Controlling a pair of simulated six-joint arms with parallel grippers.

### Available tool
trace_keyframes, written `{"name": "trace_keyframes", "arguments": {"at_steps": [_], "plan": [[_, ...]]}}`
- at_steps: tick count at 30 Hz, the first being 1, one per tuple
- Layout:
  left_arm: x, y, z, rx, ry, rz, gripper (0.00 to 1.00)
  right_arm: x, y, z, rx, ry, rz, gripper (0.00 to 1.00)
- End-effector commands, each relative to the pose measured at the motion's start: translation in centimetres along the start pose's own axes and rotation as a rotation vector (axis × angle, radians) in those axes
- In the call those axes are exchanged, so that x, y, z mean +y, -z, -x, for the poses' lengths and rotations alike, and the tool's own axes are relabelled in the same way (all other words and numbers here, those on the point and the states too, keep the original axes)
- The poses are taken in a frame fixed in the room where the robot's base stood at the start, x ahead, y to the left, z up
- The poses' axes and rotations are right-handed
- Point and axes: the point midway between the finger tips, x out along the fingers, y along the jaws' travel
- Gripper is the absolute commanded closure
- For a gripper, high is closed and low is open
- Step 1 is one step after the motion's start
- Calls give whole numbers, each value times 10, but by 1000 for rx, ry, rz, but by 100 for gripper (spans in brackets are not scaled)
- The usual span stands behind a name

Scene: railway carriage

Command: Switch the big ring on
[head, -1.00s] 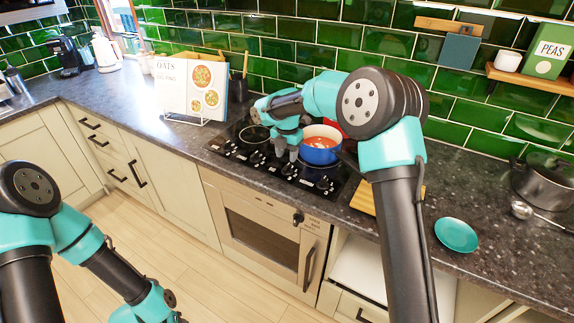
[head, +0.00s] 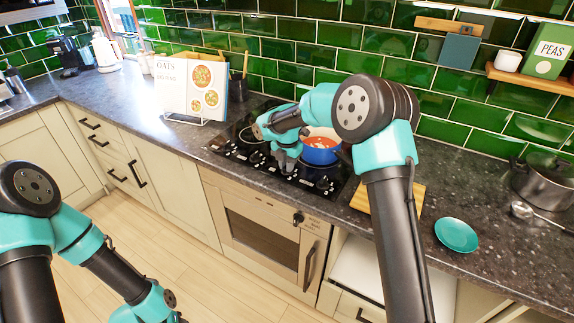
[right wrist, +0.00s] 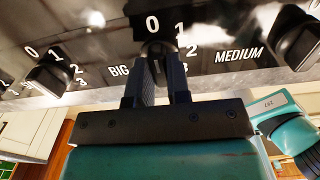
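The black hob (head: 235,135) has a row of dark knobs along its front. My right gripper (head: 285,166) reaches down to this row in the head view. In the right wrist view its fingers (right wrist: 160,80) stand on either side of a dark knob (right wrist: 155,52), with a narrow gap between them. The word BIG (right wrist: 118,70) is printed just left of that knob, and 0 and 1 show above it. The fingers hide much of the knob, so its setting and firm contact cannot be told. My left gripper is out of view; only its arm shows.
A blue pot (head: 320,150) with red contents stands on the hob behind the right gripper. Neighbouring knobs (right wrist: 47,72) (right wrist: 298,45) flank the gripped spot; MEDIUM is printed toward the right one. A recipe book (head: 192,92) stands left of the hob, and a wooden board (head: 365,197) lies right.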

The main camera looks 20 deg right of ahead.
Motion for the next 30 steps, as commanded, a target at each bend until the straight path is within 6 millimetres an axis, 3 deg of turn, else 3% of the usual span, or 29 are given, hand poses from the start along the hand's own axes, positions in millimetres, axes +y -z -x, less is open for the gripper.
{"name": "trace_keyframes", "arguments": {"at_steps": [5, 20, 30], "plan": [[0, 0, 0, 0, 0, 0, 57, 0, 0, 0, 0, 0, 0, 100], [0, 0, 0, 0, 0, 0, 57, 0, 0, 0, 0, 0, -73, 100], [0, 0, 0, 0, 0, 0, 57, 0, 0, 0, -1, 0, -302, 100]]}}
